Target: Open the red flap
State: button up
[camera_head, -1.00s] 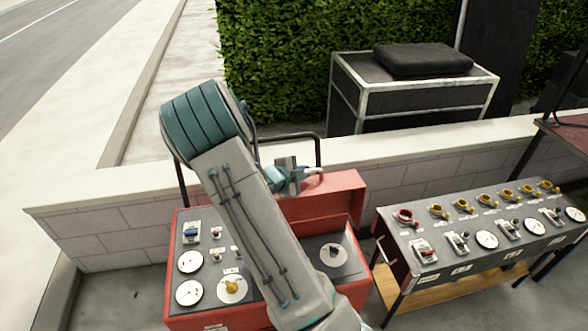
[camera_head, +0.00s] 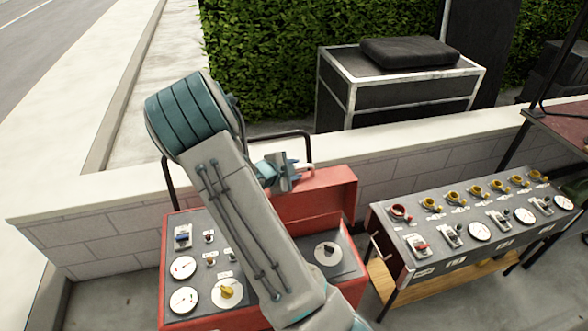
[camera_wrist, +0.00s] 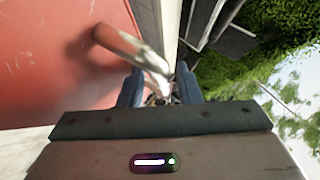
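The red flap (camera_head: 328,190) is a panel at the back right of the red control box (camera_head: 340,299). It stands raised, uncovering a dark panel with a dial. My gripper (camera_head: 301,172) is at the flap's upper left edge, partly hidden by my arm. In the wrist view, the red surface (camera_wrist: 60,50) fills the upper left. A reddish metal handle-like bar (camera_wrist: 122,42) reaches down towards the space between my blue fingertips (camera_wrist: 160,88). The fingers stand apart; I cannot tell whether they touch the bar.
A grey control panel (camera_head: 430,262) with valves and gauges stands to the right. A low pale wall (camera_head: 110,203) runs behind the box, with a black rail (camera_head: 167,185) in front. A framed dark case (camera_head: 400,95) stands beyond the wall.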

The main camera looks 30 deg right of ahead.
jog(key=v, duration=1.4)
jog(key=shift+b, duration=0.3)
jog(key=shift+d, duration=0.1)
jog(key=s+a+r+n+y+b, duration=0.2)
jog(key=s+a+n+y, duration=0.3)
jog(key=s+n, duration=0.5)
jog(key=s+a+r+n+y+b, duration=0.3)
jog(key=s+a+n+y, duration=0.3)
jog(key=s+n, duration=0.5)
jog(key=n, duration=0.4)
jog(key=shift+b, duration=0.4)
